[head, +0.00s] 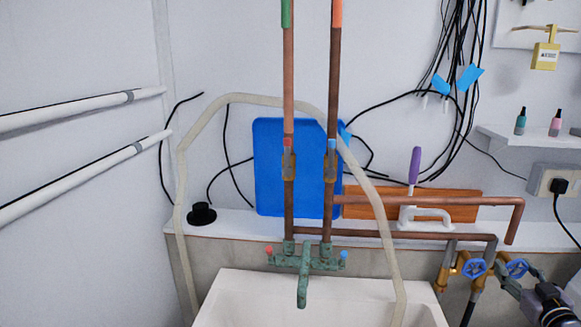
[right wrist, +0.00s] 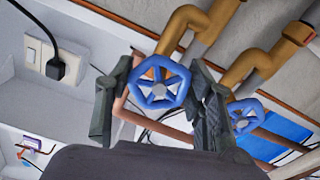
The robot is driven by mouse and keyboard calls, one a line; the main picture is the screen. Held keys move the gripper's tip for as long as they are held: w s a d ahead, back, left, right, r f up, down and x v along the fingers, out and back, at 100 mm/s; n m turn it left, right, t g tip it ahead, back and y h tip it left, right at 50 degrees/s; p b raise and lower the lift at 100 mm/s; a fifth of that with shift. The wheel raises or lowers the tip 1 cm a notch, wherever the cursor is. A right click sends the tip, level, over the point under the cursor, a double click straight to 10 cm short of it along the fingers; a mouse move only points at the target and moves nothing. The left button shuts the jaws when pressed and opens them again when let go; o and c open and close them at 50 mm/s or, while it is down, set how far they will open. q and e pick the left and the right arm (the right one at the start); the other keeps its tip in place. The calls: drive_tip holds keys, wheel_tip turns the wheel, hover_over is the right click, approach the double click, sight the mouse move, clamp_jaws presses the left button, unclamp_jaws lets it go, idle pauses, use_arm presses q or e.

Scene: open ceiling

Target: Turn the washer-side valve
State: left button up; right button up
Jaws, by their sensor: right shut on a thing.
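Two blue valve wheels sit on brass pipe fittings at the lower right of the head view: a left wheel (head: 474,268) and a right wheel (head: 517,267). My right gripper (head: 522,277) reaches in from the lower right and is shut on the right wheel. In the right wrist view, this held wheel (right wrist: 158,86) sits between the two dark fingers of my right gripper (right wrist: 160,82). The other wheel (right wrist: 246,115) is free, partly behind the right finger. No label shows which wheel is washer-side. My left gripper is out of view.
A white sink (head: 320,297) with a green mixer tap (head: 303,262) stands left of the valves. Copper pipes (head: 440,201) run above them. A beige hose (head: 366,185) drops into the sink. A socket with a black plug (head: 557,186) is above right.

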drive_tip(key=shift+n, duration=0.4)
drive_tip(key=n, duration=0.3)
drive_tip(key=shift+n, duration=0.3)
drive_tip(key=shift+n+p, duration=0.3)
drive_tip(key=shift+n, duration=0.3)
drive_tip(key=shift+d+n, duration=0.1)
drive_tip(key=shift+n, duration=0.9)
drive_tip(key=n, duration=0.3)
drive_tip(key=shift+n, duration=0.3)
